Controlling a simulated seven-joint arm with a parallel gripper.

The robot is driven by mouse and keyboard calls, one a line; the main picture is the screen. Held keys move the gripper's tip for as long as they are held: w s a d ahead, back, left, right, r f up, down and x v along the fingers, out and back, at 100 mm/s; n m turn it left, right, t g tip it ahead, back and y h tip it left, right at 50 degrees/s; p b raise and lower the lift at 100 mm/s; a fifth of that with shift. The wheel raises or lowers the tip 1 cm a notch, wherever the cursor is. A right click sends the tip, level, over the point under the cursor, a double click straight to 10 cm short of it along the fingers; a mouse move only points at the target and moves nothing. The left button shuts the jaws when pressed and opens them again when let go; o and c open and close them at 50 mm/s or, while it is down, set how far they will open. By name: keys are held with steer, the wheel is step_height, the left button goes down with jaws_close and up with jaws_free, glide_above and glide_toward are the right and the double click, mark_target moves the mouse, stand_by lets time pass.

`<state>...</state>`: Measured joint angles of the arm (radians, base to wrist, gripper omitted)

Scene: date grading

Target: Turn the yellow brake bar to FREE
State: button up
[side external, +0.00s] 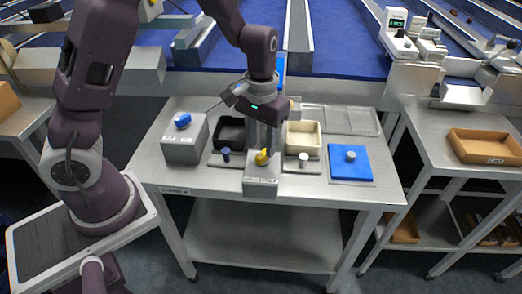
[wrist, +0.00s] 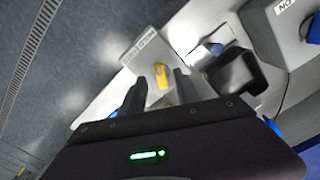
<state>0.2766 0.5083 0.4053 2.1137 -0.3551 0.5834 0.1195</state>
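The yellow brake bar (side external: 262,157) sits on top of a grey metal box (side external: 261,187) at the front middle of the steel table. In the wrist view the bar (wrist: 161,76) shows between my two dark fingers, with a gap on each side. My gripper (side external: 265,147) points down just above the box, its fingers apart and holding nothing; it also shows in the wrist view (wrist: 160,88). Small lettering (wrist: 146,42) marks the box's face, and I cannot read it surely. Whether the fingertips reach the bar's height is hard to tell.
A grey box with a blue knob (side external: 183,122) stands left. A black tray (side external: 229,131) and a cream tray (side external: 303,138) flank my gripper, with small knobs in front. A blue plate with a grey knob (side external: 351,156) lies right. The table's front edge is close to the brake box.

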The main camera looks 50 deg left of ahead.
mark_target(264, 155)
steer(key=shift+f, duration=1.55)
jaws_close()
steer(key=shift+n, duration=0.3)
steer(key=n, duration=0.5)
steer(key=shift+w+d, duration=0.1)
steer(key=shift+d, duration=0.1)
steer(key=n, duration=0.6)
steer(key=shift+w+d, duration=0.1)
steer(key=shift+w, duration=0.05)
steer(key=shift+n, duration=0.3)
jaws_free()
